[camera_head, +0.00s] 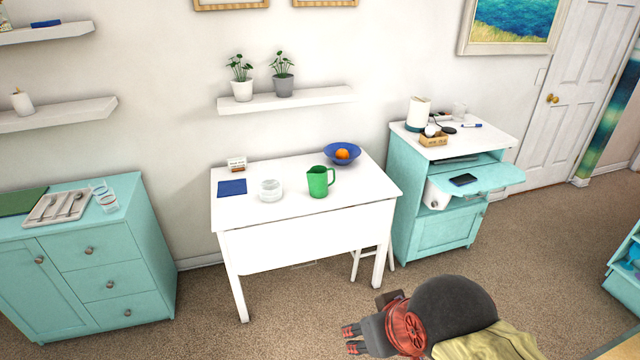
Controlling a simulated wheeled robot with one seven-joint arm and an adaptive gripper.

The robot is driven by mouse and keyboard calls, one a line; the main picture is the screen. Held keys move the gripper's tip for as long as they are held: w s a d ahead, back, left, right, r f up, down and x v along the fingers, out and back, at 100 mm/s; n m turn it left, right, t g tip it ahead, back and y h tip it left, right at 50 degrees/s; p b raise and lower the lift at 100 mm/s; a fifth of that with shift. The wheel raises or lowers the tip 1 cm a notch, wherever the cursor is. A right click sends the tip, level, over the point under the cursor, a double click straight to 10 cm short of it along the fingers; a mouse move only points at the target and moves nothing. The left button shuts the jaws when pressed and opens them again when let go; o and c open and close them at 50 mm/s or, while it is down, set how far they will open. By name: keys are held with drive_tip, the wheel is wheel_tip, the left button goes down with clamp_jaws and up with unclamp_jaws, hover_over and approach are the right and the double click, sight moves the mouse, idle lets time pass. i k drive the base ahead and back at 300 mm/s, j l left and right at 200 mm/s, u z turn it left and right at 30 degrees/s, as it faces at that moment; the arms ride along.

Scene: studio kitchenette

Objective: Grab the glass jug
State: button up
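A green jug (320,182) with a handle on its right side stands upright on the white table (300,212). My gripper (349,339) is at the bottom of the view, over the carpet in front of the table and well away from both vessels. Its two fingers point left, with a gap between them and nothing held.
On the table are a blue bowl (342,152) with an orange fruit, a blue flat item (232,187) and a small card holder (236,164). Teal cabinets stand left (80,262) and right (436,228). A shelf with plants (290,100) hangs above. The carpet in front is clear.

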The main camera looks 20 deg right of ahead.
sight(269, 172)
drive_tip(key=u, duration=0.35)
drive_tip(key=i+l+u, duration=0.3)
drive_tip(key=i+u, duration=0.15)
drive_tip(key=i+l+u, duration=0.5)
drive_tip(key=i+l, duration=0.2)
drive_tip(key=l, duration=0.15)
drive_tip(key=i+l, duration=0.2)
drive_tip(key=l, duration=0.15)
drive_tip(key=i+l+u, duration=0.1)
drive_tip(key=l, duration=0.2)
drive_tip(key=i+l, duration=0.25)
drive_tip(key=l, duration=0.15)
drive_tip(key=i+l, duration=0.15)
drive_tip(key=l, duration=0.2)
drive_tip(key=i+l+u, duration=0.1)
drive_tip(key=l, duration=0.25)
drive_tip(key=i, duration=0.1)
